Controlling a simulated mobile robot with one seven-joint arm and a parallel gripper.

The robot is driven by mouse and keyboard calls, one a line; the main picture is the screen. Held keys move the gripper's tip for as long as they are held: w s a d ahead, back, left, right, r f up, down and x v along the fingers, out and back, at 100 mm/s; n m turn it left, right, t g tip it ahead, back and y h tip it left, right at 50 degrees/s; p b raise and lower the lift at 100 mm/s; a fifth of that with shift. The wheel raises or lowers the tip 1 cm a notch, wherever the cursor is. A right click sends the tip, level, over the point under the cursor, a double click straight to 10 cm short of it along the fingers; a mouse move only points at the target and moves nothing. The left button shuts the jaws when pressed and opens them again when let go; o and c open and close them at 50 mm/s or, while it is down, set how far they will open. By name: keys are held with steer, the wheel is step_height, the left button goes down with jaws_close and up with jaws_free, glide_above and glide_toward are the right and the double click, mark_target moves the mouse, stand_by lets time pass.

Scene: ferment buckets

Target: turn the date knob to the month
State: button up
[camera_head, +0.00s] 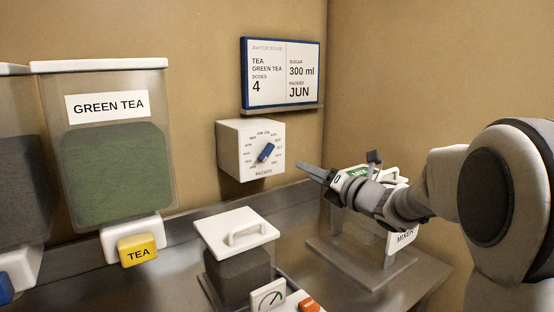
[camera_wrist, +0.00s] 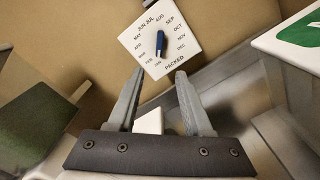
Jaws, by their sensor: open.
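The date knob (camera_head: 266,152) is a blue bar on the front of a white dial box (camera_head: 231,151) on the wall, ringed by month names and marked PACKED. The bar slants from upper right to lower left in the head view; I cannot tell for sure which end is the pointer. The wall card (camera_head: 281,73) reads PACKED JUN. My gripper (camera_head: 312,170) is right of the box, apart from it. In the wrist view, the knob (camera_wrist: 160,43) lies beyond and between the open, empty fingers (camera_wrist: 158,74), with the dial face (camera_wrist: 182,52) fully visible.
A green tea bin (camera_head: 118,150) with a yellow TEA tap (camera_head: 139,250) hangs at left. A white-lidded container (camera_head: 236,232) stands on the counter below the dial. A mixer stand (camera_head: 365,265) is under my arm. The space directly before the dial is clear.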

mark_target(269, 153)
steer(key=p+x, duration=0.1)
steer(key=x, duration=1.6)
steer(key=shift+a, duration=0.15)
jaws_close()
